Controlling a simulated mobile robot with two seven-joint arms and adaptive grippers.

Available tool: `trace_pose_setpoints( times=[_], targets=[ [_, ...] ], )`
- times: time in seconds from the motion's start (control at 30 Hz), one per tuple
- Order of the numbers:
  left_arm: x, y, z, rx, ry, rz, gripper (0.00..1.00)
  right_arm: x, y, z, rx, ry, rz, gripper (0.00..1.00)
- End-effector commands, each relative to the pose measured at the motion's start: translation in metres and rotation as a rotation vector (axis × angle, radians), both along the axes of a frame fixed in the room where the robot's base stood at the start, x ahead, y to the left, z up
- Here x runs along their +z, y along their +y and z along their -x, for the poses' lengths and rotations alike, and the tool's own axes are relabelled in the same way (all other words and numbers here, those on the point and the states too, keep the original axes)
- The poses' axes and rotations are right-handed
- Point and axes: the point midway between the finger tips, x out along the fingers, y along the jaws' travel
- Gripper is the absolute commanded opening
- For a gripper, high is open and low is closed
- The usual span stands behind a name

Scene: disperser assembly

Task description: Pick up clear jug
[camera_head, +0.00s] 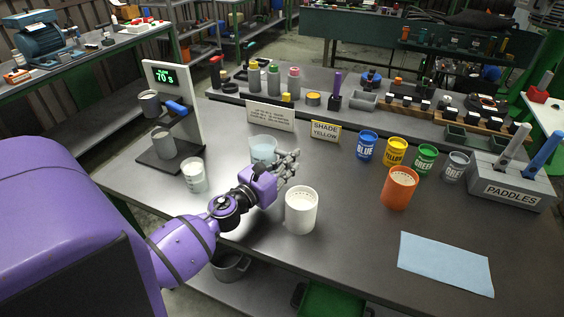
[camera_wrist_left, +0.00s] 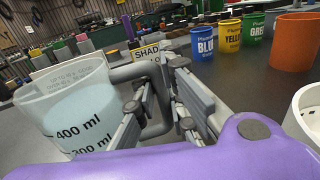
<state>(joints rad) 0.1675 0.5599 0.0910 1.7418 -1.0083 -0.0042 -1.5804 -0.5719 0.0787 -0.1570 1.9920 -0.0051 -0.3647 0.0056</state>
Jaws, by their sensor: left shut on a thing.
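The clear jug (camera_head: 263,149) stands on the grey table, partly behind my left gripper in the head view. In the left wrist view the jug (camera_wrist_left: 72,108) is pale and see-through, with printed marks of 400 ml and 300 ml. Its grey handle (camera_wrist_left: 148,72) points to the right. My left gripper (camera_head: 290,160) is at the handle side of the jug. In the left wrist view its fingers (camera_wrist_left: 165,98) are shut on the handle. Whether the jug's base touches the table is hidden. My right gripper is not in view.
A white container (camera_head: 300,212) stands close in front of the gripper. A white cup (camera_head: 194,176) stands left, by the mixer stand (camera_head: 172,115). An orange container (camera_head: 398,188), pigment cans (camera_head: 395,152) and a blue cloth (camera_head: 446,264) are right. A shade sign (camera_head: 325,132) stands behind.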

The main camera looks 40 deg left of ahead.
Motion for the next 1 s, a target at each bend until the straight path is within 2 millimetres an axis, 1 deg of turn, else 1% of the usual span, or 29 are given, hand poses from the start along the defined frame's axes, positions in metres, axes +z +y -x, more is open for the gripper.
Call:
trace_pose_setpoints(
  times=[0.27,0.57,1.0],
  targets=[
    [0.013,0.000,-0.001,-0.002,-0.006,-0.003,0.00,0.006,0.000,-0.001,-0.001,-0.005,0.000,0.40],
    [0.039,0.000,0.000,-0.002,-0.007,-0.005,0.00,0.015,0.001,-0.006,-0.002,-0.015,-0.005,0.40],
    [0.078,-0.011,0.033,-0.003,-0.007,-0.004,0.00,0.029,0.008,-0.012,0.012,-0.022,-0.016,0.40]
  ],
)
